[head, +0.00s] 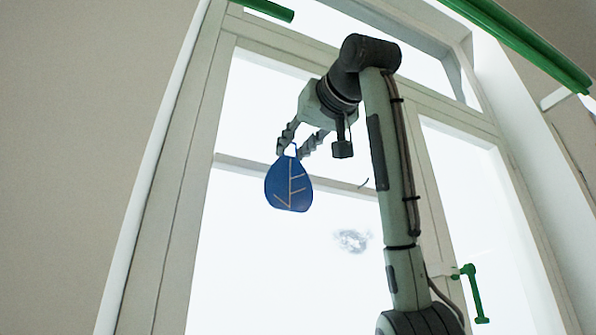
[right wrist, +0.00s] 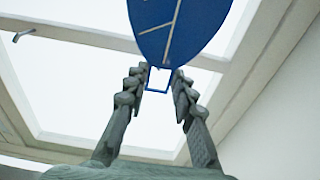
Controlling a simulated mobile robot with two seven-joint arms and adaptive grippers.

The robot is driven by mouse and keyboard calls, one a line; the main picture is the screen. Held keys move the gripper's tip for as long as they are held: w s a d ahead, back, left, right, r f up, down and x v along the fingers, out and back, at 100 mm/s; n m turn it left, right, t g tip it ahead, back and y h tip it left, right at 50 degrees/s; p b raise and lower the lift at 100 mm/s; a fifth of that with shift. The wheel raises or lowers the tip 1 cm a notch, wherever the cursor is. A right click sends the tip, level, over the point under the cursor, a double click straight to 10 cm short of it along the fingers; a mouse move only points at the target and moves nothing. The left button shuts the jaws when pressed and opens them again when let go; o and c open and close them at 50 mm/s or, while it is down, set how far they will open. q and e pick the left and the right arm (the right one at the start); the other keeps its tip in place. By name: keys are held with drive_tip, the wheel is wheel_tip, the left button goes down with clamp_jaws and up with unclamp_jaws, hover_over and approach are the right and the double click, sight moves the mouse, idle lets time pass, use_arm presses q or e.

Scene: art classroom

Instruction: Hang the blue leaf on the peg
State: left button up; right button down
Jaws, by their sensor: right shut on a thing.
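The blue leaf (head: 287,185) is a flat blue oval with tan vein lines and a small loop at its top. My right gripper (head: 294,149) is shut on the loop, and the leaf hangs below the fingertips in front of the window. In the right wrist view the leaf (right wrist: 180,22) is beyond the fingertips (right wrist: 161,77), with the blue loop between them. A small hooked peg (head: 364,184) shows at the window's crossbar, right of the leaf and apart from it. It seems to show also at the upper left of the right wrist view (right wrist: 24,33). My left gripper is out of view.
A pale window frame (head: 205,120) with bright panes stands behind the arm. A green window handle (head: 474,292) is at the lower right. Green bars (head: 520,40) run along the top. The space around the leaf looks clear.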

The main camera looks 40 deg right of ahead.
sight(288, 157)
drive_tip(key=shift+f+p+x, duration=0.1)
drive_tip(key=shift+p+x, duration=0.05)
drive_tip(key=shift+x, duration=0.65)
drive_tip(key=shift+f+p+x, duration=0.15)
drive_tip(key=shift+x, duration=0.7)
drive_tip(key=shift+w+d, duration=0.25)
drive_tip(key=shift+w, duration=0.45)
drive_tip(key=shift+w+f, duration=0.1)
drive_tip(key=shift+w, duration=0.1)
drive_tip(key=shift+w+f, duration=0.15)
drive_tip(key=shift+w, duration=0.05)
drive_tip(key=shift+w+d+f, duration=0.1)
drive_tip(key=shift+w, duration=0.1)
drive_tip(key=shift+w+f, duration=0.1)
drive_tip(key=shift+w, duration=0.05)
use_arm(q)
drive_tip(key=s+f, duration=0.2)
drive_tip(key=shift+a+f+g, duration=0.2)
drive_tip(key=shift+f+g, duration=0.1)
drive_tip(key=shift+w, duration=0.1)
